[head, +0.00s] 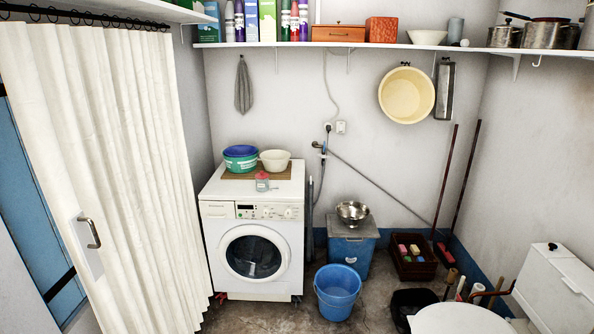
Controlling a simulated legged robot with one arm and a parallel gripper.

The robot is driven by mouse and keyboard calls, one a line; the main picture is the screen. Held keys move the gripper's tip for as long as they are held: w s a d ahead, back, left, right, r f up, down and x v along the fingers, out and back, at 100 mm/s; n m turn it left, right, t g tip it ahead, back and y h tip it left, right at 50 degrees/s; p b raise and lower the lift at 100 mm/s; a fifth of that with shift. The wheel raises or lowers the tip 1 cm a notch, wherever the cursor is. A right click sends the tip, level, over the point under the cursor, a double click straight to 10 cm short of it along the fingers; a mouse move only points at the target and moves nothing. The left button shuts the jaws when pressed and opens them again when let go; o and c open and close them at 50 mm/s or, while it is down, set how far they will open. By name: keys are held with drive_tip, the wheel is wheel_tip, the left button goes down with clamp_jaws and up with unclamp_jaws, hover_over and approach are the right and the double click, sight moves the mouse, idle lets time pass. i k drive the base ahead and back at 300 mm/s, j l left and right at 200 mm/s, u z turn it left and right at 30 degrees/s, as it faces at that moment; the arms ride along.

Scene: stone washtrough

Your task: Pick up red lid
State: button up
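A small clear jar (262,185) stands on top of the white washing machine (249,240), near its front edge. A red lid (262,175) appears to sit on the jar's top. It is small in this view, and I cannot tell how tightly it is seated. My gripper is not in view.
Behind the jar, green and blue basins (241,158) and a cream bowl (275,161) rest on a wooden board (238,177). A blue bucket (337,291) stands on the floor right of the machine. A white curtain (105,150) hangs at left. Some floor shows in front.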

sight(262, 174)
drive_tip(key=i+j, duration=0.15)
drive_tip(key=i, duration=0.75)
drive_tip(key=i+j+u, duration=0.1)
drive_tip(key=i, duration=0.8)
drive_tip(key=i+j, duration=0.25)
drive_tip(key=j, duration=0.15)
drive_tip(key=i+j, duration=0.2)
drive_tip(key=j, duration=0.2)
drive_tip(key=i+j+z, duration=0.1)
drive_tip(key=i+j, duration=0.15)
drive_tip(key=j, duration=0.15)
drive_tip(key=i+j, duration=0.25)
drive_tip(key=j, duration=0.15)
